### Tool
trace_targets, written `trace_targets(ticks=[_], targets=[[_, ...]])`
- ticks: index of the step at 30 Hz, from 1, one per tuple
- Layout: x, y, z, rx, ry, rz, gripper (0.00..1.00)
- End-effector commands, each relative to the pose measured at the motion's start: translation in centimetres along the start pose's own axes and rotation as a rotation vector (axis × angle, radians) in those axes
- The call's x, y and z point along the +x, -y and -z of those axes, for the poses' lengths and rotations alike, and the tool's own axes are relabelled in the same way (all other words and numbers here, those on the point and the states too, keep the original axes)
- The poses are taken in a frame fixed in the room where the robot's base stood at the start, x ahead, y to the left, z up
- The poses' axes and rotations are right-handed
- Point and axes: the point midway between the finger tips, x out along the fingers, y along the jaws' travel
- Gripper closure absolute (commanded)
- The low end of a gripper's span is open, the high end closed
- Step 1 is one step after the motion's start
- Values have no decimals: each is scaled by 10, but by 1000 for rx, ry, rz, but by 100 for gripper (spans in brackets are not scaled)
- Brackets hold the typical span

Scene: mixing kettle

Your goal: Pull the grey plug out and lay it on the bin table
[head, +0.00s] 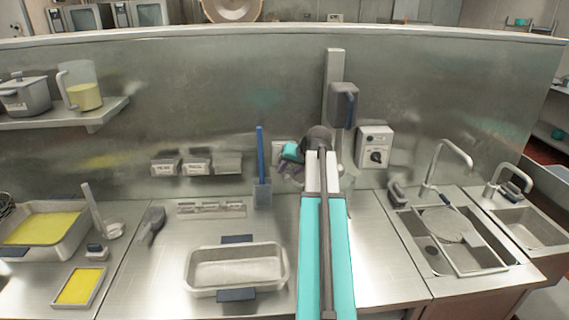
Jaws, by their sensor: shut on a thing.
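My arm reaches forward over the counter to the back wall. My gripper (291,171) is small and dark below the teal wrist part, close to a pale wall plate (278,146). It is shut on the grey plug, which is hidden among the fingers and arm. I cannot tell whether the plug is still in the wall plate. The steel counter holding an empty metal bin (237,271) looks like the bin table (146,281); it lies left of my arm.
A blue-handled scraper (261,170) stands against the wall left of my gripper. A grey switch box (375,147) and a dark dispenser (343,105) are on the right. Sinks (452,240) lie farther right.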

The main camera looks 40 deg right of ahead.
Motion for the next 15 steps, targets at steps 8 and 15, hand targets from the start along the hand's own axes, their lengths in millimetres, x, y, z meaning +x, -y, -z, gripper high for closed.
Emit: trace_targets(ticks=[8,15], targets=[[-7,0,-10,0,-1,0,100],[-9,0,-13,0,0,0,100]])
